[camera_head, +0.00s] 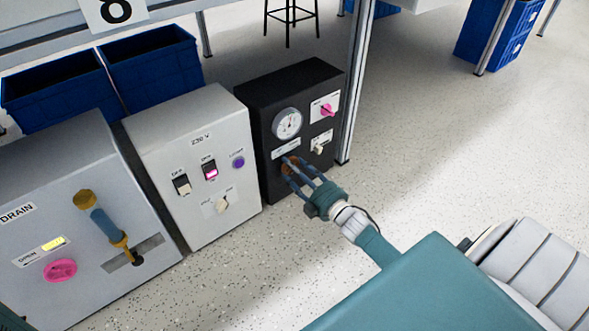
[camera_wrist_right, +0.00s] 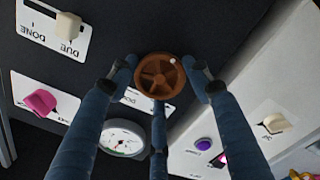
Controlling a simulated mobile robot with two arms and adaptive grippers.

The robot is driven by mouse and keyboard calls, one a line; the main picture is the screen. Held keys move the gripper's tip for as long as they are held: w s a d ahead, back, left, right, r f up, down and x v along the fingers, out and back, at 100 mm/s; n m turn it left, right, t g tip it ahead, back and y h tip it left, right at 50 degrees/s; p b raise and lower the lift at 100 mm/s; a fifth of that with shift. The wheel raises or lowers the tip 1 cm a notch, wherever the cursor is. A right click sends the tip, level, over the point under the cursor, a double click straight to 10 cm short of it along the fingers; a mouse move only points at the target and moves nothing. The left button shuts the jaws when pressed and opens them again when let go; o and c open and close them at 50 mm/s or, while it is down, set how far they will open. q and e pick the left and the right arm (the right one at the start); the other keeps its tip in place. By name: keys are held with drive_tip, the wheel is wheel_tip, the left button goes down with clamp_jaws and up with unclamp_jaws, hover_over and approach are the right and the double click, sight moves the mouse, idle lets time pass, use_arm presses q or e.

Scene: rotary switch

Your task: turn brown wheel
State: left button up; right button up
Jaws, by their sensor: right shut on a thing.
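The brown wheel (camera_wrist_right: 160,76) is a small spoked handwheel on the front of the black box (camera_head: 262,98). In the head view the wheel (camera_head: 290,164) is partly hidden by my right gripper (camera_head: 298,170). In the right wrist view the fingers of my right gripper (camera_wrist_right: 160,80) are around the wheel, with fingertips against its left and right rim and a third finger below it. The gripper is shut on the wheel. My left gripper is not in view.
A round gauge (camera_head: 287,124), a pink knob (camera_head: 327,110) and a white knob (camera_head: 319,147) sit near the wheel. The grey 230 V box (camera_head: 160,140) stands to the left. A metal post (camera_head: 354,90) rises at the right. The floor in front is clear.

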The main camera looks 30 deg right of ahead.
drive_tip(key=shift+w+a+r, duration=0.1)
drive_tip(key=shift+a+r, duration=0.15)
drive_tip(key=shift+a, duration=0.25)
drive_tip(key=o, duration=1.2)
drive_tip(key=shift+c, duration=0.2)
drive_tip(key=shift+d+f, duration=0.1)
drive_tip(key=shift+d, duration=0.05)
drive_tip(key=s, duration=1.2)
drive_tip(key=shift+d, duration=0.45)
